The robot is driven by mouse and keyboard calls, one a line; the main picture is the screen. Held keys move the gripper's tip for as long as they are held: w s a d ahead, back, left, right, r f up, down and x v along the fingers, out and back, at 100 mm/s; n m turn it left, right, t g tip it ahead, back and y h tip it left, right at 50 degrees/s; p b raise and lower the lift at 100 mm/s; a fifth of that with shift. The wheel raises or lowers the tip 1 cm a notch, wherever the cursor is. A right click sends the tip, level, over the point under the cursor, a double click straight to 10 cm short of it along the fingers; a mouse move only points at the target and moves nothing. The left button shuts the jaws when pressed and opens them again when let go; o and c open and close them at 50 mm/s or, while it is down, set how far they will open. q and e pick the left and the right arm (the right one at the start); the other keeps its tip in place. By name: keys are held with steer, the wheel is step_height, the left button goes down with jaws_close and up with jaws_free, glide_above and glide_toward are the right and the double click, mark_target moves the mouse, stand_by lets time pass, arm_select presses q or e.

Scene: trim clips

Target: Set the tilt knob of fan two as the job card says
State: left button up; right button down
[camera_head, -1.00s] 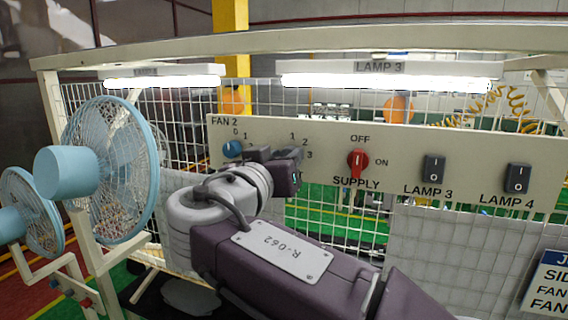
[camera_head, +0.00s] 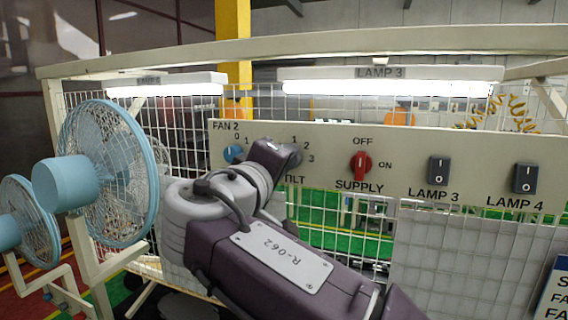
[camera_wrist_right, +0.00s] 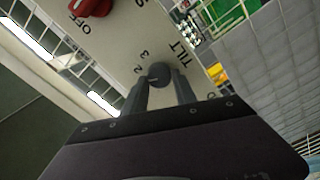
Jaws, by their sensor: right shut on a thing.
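My left gripper is not in view.
A blue speed knob (camera_head: 233,153) is left of my gripper. A red supply knob (camera_head: 361,164) and the switches for lamp 3 (camera_head: 438,170) and lamp 4 (camera_head: 525,178) are to the right. Two blue fans (camera_head: 108,165) stand at the left, close to my arm.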

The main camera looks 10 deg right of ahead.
steer(key=n, duration=0.4)
steer(key=shift+f+n, duration=0.1)
steer(key=shift+n, duration=0.6)
steer(key=c, duration=1)
jaws_free()
steer(key=shift+w, duration=0.1)
steer(key=b+v, duration=0.2)
steer(key=v, duration=0.7)
